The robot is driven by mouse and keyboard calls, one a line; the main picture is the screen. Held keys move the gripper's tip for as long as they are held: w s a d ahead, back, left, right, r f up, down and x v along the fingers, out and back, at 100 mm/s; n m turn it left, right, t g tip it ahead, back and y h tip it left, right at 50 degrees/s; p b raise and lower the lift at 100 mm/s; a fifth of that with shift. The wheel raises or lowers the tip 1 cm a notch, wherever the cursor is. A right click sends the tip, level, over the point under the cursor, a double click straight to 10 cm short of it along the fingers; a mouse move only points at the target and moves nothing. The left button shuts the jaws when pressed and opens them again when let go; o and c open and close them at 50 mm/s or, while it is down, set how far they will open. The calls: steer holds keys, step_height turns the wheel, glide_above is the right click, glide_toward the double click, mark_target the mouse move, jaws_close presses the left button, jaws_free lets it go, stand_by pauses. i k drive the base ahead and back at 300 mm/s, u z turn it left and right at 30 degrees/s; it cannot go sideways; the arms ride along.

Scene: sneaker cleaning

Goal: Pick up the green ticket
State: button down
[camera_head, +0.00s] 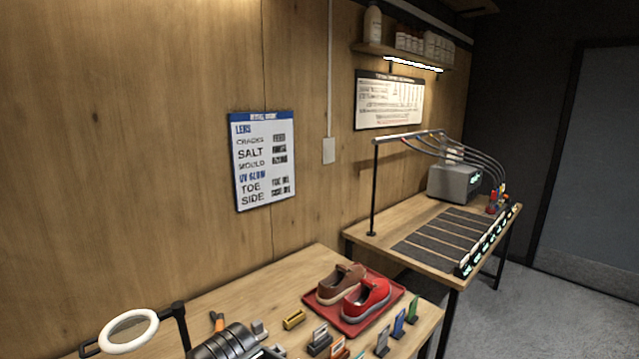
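A small green ticket (412,307) stands upright near the right edge of the near table, last in a short row of coloured cards. A blue card (398,323) and a grey card (382,341) stand in front of it. My gripper (265,341) is at the bottom of the picture, well left of the green ticket and apart from it. Its dark ribbed body shows, but the frame edge cuts off part of it. I cannot tell how far its fingers are apart.
A yellow block (294,320) and small card holders (319,340) stand nearer. A ring magnifier (129,332) is at left. Another table (388,222) stands behind.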

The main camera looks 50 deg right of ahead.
mark_target(410, 318)
steer(key=z, duration=0.1)
steer(key=k, duration=0.1)
steer(key=z, duration=0.75)
